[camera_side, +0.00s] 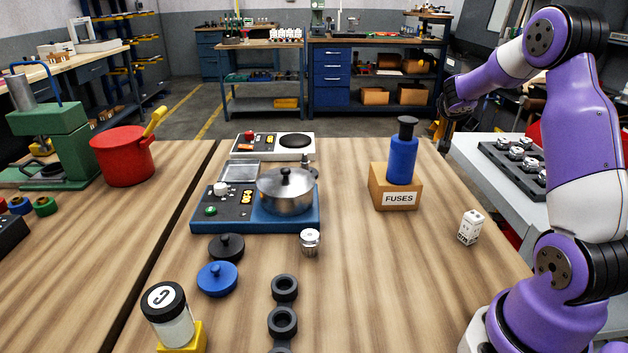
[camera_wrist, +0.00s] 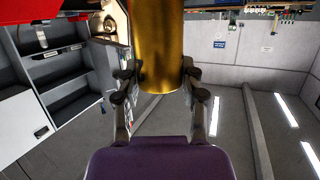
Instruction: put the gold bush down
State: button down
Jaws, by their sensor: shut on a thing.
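In the wrist view the gold bush (camera_wrist: 158,48) is a shiny smooth cylinder. My gripper (camera_wrist: 159,78) is shut on it, with one finger on each side. Its top end runs out of the picture. In the side view my gripper (camera_side: 458,103) is dark and small, raised at the right behind the wooden table's far right corner. I cannot make out the bush in that view. The wrist view looks out at walls and lights, so no surface shows under the bush.
A fuses box (camera_side: 396,190) with a blue bottle (camera_side: 402,160) stands on the wooden table (camera_side: 365,290), near a white marked block (camera_side: 471,228). A stove with a steel pot (camera_side: 286,193) is mid-table. A black tray (camera_side: 490,152) of parts lies on a grey table at right.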

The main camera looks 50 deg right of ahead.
notch_tip(320, 180, down, 12)
jog(key=shift+r, duration=0.1)
dwell(0.5)
jog(key=shift+c, duration=2)
grip_release()
jog(key=shift+f, duration=0.2)
jog(key=shift+r, duration=0.1)
jog(key=shift+a+r, duration=0.15)
jog(key=shift+a, duration=0.05)
jog(key=v, duration=1.1)
jog(key=shift+s+a, duration=0.25)
